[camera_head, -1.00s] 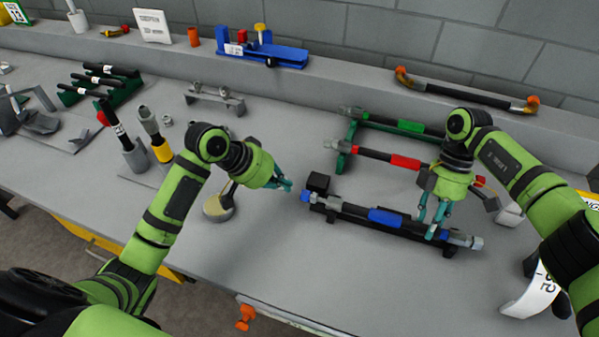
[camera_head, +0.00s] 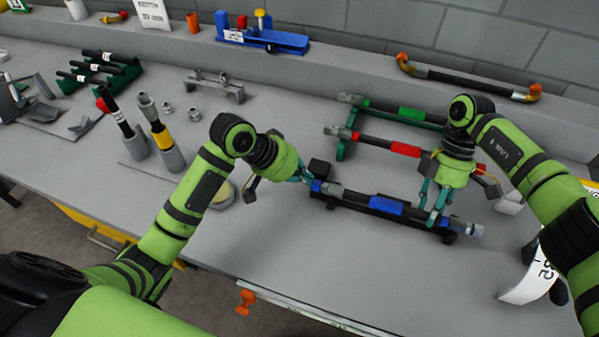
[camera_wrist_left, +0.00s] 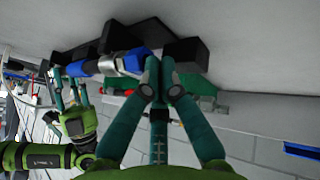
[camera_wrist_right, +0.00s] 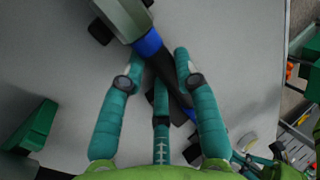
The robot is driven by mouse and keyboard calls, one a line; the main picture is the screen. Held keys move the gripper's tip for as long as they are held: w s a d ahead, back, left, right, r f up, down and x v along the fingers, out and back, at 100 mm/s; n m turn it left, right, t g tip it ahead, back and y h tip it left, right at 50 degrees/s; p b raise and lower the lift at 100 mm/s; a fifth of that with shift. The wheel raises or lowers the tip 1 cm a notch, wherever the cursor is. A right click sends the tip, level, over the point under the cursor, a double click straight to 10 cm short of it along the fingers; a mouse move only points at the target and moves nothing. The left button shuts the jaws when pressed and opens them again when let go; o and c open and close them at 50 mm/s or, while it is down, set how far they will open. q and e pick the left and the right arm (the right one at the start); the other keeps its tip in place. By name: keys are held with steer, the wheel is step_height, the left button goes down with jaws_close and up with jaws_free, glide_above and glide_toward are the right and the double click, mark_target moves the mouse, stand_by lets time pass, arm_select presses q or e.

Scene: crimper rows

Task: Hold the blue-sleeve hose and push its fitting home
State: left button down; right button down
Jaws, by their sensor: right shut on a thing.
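The blue-sleeve hose lies in a black cradle (camera_head: 350,203), its blue sleeve (camera_head: 387,205) near the middle. At its left end is a grey fitting with a blue end (camera_head: 317,186), also visible in the left wrist view (camera_wrist_left: 136,58). My left gripper (camera_head: 306,177) has its fingertips together at this blue end; contact cannot be told for certain. My right gripper (camera_head: 432,213) is shut on the black hose (camera_wrist_right: 168,77) right of the sleeve. A grey end piece with a blue band (camera_wrist_right: 148,43) shows beyond its fingers in the right wrist view.
A green rack behind holds a red-sleeve hose (camera_head: 405,149) and a green-sleeve hose (camera_head: 412,114). A small black block (camera_head: 319,167) stands close to my left fingertips. Grey cups (camera_head: 168,157) holding tools stand left. The bench in front of the cradle is clear.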

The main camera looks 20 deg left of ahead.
steer(key=shift+a, duration=0.25)
arm_select(q)
steer(key=a, duration=0.4)
steer(key=shift+a+r, duration=0.15)
steer(key=shift+a, duration=0.1)
arm_select(e)
steer(key=shift+d, duration=0.1)
arm_select(q)
steer(key=v, duration=0.9)
steer(key=shift+s+r, duration=0.2)
steer(key=shift+r, duration=0.05)
arm_select(e)
steer(key=c, duration=0.8)
jaws_free()
steer(key=shift+c, duration=0.2)
steer(key=shift+r, duration=0.1)
